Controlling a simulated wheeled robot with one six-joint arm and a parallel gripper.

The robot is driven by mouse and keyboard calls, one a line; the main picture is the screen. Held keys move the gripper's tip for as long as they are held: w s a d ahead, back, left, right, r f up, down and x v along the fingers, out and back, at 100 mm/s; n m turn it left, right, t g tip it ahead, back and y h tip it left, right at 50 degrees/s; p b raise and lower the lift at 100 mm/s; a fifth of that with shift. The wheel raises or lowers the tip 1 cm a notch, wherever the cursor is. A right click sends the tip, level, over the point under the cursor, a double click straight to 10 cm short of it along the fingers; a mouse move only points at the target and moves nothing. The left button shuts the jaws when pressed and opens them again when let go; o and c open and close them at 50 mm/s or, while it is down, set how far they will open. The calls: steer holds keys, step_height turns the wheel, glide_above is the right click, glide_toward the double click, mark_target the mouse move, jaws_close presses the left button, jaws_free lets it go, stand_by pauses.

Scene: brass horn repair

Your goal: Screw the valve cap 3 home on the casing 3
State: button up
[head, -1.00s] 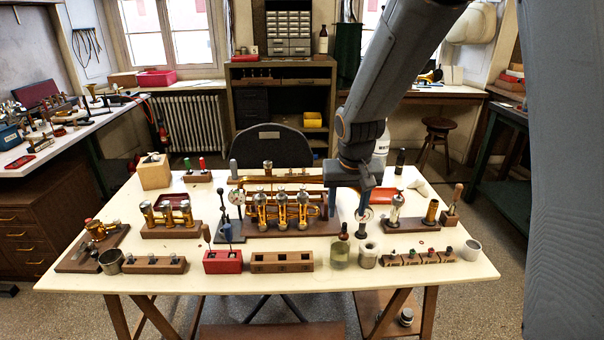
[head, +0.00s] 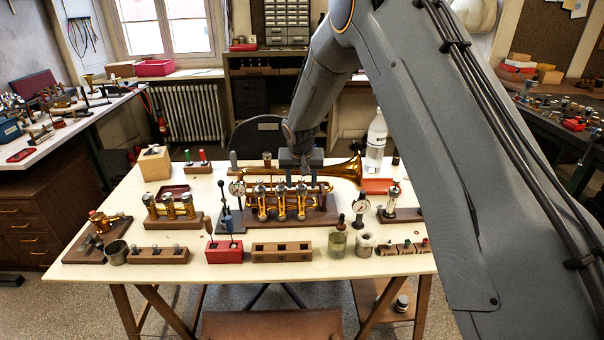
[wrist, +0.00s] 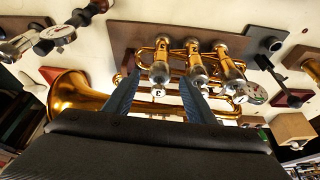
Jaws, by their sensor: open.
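The brass horn (head: 345,168) lies in a wooden cradle (head: 320,215) at the middle of the bench, its bell to the right in the head view. Casing 3 (head: 301,203) is the rightmost of its three upright valves there and the leftmost in the wrist view. Its silver valve cap 3 (wrist: 160,73) shows at the casing's top, below a white button marked 3. I cannot tell how far the cap is screwed down. My gripper (wrist: 158,76) is open, its two blue fingers apart on either side of valve 3. In the head view my gripper (head: 300,175) hangs just above the valves.
A dial gauge (head: 237,189) stands left of the horn, another dial (head: 362,208) at the right front. A red block with tools (head: 224,250), a wooden block (head: 283,252) and a glass jar (head: 337,243) line the front. A white bottle (head: 376,140) stands behind right.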

mark_target(300, 187)
steer(key=shift+p+x, duration=0.35)
steer(key=shift+x, duration=0.95)
steer(key=c, duration=1.2)
steer(key=shift+b, duration=0.3)
steer(key=shift+c, duration=0.4)
steer(key=shift+f+m, duration=0.1)
steer(key=shift+m, duration=0.2)
steer(key=shift+w+a+m+g+h+b, duration=0.15)
steer(key=shift+m+h+b, duration=0.35)
steer(key=shift+m+b, duration=0.9)
steer(key=shift+s+a+m+g+h+b, duration=0.15)
steer(key=shift+m+h+b, duration=0.55)
steer(key=shift+b, duration=1.15)
steer(key=shift+w+m+b, duration=0.2)
steer(key=shift+m+b, duration=0.5)
